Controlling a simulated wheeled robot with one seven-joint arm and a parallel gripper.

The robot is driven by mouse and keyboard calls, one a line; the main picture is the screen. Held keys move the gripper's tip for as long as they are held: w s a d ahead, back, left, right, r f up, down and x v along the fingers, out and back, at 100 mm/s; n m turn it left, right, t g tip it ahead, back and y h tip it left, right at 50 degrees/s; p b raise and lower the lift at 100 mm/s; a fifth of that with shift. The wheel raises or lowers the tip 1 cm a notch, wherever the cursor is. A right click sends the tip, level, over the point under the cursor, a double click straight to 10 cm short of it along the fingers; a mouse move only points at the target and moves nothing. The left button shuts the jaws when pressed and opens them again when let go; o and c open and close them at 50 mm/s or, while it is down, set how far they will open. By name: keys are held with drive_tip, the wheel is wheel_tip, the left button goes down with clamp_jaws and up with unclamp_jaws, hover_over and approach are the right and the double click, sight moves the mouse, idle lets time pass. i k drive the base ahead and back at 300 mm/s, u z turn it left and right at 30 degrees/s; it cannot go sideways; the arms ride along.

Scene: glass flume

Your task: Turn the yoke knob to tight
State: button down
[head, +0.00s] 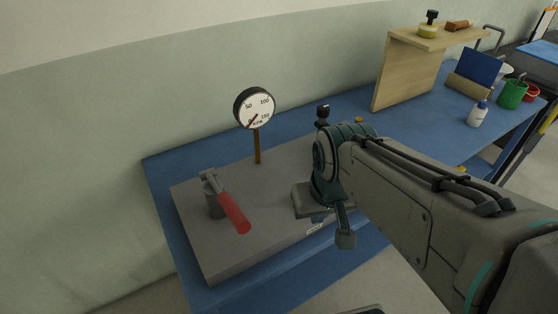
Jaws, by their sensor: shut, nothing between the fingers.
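A small black knob (322,111) shows just above my wrist, and I take it to be the yoke knob. Its lower part and whatever carries it are hidden behind my arm. A grey block (301,198) on the grey base plate (240,254) is partly covered by my wrist. My gripper (334,212) is over the right part of the plate, below the knob in the picture. It is shut and empty. Its fingertips are hard to make out, and I cannot tell whether it touches anything.
A red-handled lever (234,213) on a grey post stands on the plate's left. A round dial gauge (254,107) on a thin post stands behind it. A wooden shelf (402,74), white bottle (478,113) and green cup (511,94) are further right on the blue table (340,95).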

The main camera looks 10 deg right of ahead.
sight(323, 110)
drive_tip(key=k, duration=0.5)
drive_tip(key=z, duration=1.95)
drive_tip(key=i, duration=1.2)
drive_tip(key=u, duration=2.1)
drive_tip(key=i, duration=0.5)
drive_tip(key=z, duration=0.05)
